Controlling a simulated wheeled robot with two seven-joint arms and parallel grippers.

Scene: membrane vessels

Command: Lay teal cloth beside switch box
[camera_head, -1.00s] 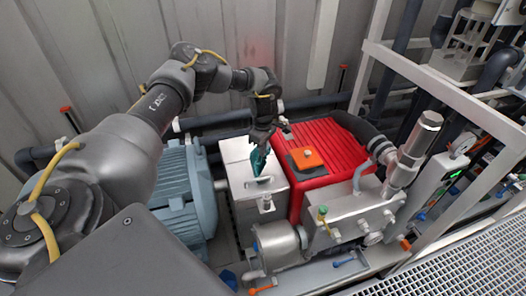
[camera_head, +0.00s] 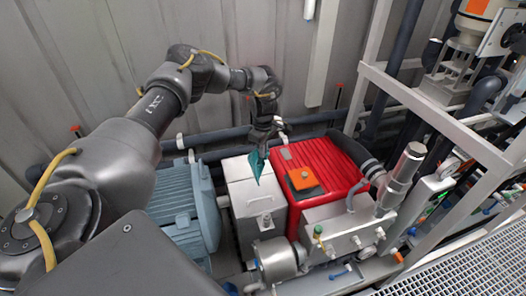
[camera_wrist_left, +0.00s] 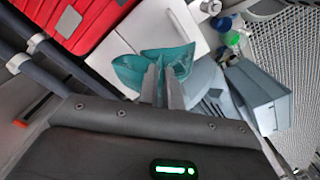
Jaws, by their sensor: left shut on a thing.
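The teal cloth (camera_head: 257,167) hangs pinched in my left gripper (camera_head: 260,148), over the back right part of a pale metal box (camera_head: 250,202). In the left wrist view the cloth (camera_wrist_left: 129,73) bunches out on both sides of the shut fingers (camera_wrist_left: 163,78), above the pale box top (camera_wrist_left: 157,28). I cannot tell whether its lower tip touches the box. No part is plainly marked as the switch box; the pale box, between the motor and the red housing, may be it. My right gripper is not in view.
A red ribbed housing (camera_head: 325,163) with an orange block (camera_head: 302,179) on a dark plate stands right of the box. A blue-grey finned motor (camera_head: 185,210) stands on its left. Pipes (camera_head: 210,139) run behind. The front of the box top looks clear.

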